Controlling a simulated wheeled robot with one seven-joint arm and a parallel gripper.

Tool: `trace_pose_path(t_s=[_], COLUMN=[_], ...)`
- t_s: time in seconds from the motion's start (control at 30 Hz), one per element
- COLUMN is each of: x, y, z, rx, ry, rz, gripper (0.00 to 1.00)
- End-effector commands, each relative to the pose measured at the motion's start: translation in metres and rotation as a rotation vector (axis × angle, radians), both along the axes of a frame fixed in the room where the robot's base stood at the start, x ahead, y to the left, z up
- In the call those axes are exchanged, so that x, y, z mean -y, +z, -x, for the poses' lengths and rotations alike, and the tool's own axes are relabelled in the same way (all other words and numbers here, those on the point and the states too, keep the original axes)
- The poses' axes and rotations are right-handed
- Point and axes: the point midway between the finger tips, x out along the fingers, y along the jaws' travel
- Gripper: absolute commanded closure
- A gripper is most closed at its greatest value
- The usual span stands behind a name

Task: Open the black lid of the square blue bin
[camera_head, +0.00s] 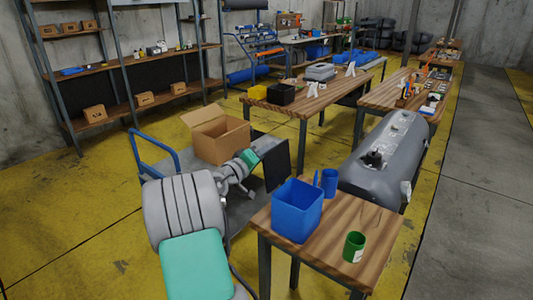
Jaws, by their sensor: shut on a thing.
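The square blue bin (294,214) stands on the small wooden table in the foreground. Its top shows open, with blue inside walls in view. The black lid (279,168) stands nearly upright at the bin's back left edge. My gripper (264,146) is at the upper left of the lid, on the side away from the bin, and is shut on it. The fingertips are small and dark here, so the exact grip on the lid's edge is hard to tell.
A blue cup (329,184) stands behind the bin and a green cup (354,247) at its right front. A cart with a blue handle (155,150) carries an open cardboard box (218,138) at left.

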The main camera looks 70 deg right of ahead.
Motion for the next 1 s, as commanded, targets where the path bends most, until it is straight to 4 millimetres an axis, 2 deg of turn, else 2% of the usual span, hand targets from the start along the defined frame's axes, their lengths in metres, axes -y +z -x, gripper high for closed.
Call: trace_pose_path(t_s=[0.03,0.13,0.17,0.3,1.0], x=[-0.0015,-0.0015,-0.0015,-0.0015,-0.0055], y=[-0.0155,-0.0154,-0.0154,-0.0143,-0.0085], z=[0.0032,0.0034,0.0035,0.0033,-0.0007], rx=[-0.012,-0.012,-0.012,-0.011,-0.006], ry=[-0.006,-0.007,-0.007,-0.006,-0.002], rz=[-0.027,-0.026,-0.026,-0.025,-0.015], gripper=[1.00,1.00,0.78,0.67,0.67])
